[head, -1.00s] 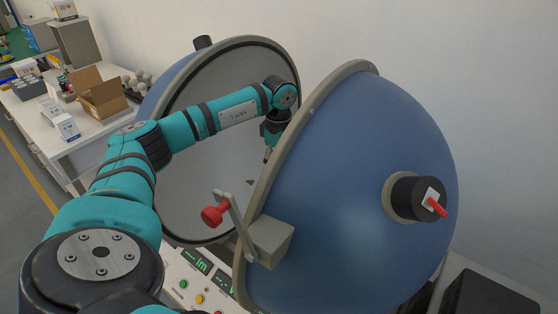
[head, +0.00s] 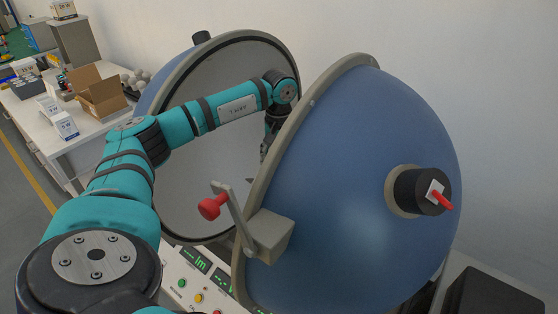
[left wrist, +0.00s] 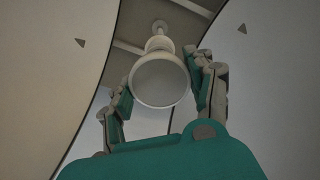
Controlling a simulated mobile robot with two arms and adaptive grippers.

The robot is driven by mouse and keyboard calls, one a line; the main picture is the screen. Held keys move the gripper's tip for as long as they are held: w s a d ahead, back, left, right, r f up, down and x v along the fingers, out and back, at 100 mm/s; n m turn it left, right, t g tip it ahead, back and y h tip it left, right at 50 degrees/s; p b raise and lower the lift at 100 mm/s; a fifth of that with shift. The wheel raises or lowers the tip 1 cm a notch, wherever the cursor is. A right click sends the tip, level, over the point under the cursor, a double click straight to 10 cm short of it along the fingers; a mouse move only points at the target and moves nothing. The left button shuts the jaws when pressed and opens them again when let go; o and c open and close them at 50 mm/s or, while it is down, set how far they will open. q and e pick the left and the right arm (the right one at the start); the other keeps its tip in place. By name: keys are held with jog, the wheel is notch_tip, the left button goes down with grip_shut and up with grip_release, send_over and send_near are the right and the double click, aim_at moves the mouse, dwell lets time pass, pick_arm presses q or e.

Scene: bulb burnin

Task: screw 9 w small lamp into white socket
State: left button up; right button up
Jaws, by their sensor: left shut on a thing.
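The small lamp (left wrist: 160,82) shows in the left wrist view as a pale round bulb face with a narrower white neck behind it. My left gripper (left wrist: 164,76) is shut on it, one finger on each side. In line beyond the neck is a small pale round fitting (left wrist: 160,24), perhaps the socket; I cannot tell whether the lamp touches it. In the head view my left gripper (head: 267,142) is between the two halves of the blue sphere, partly hidden by the near half. The lamp is hidden there. My right gripper is not in view.
The near blue half-shell (head: 350,170) with its red-knobbed latch (head: 211,207) stands close to my left arm. The far half (head: 200,150) is behind it. A control panel (head: 195,285) lies below. A bench (head: 90,140) with cartons is at the left.

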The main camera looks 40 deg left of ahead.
pick_arm(q)
jog(key=o, duration=1)
jog(key=shift+o, duration=0.2)
jog(key=n+p, duration=0.1)
jog(key=n, duration=1)
jog(key=shift+p, duration=0.4)
jog(key=n+p, duration=0.1)
jog(key=n, duration=0.5)
jog(key=shift+s, duration=0.1)
jog(key=n, duration=0.6)
jog(key=shift+d+p, duration=0.1)
jog(key=shift+p, duration=0.25)
jog(key=shift+c, duration=0.4)
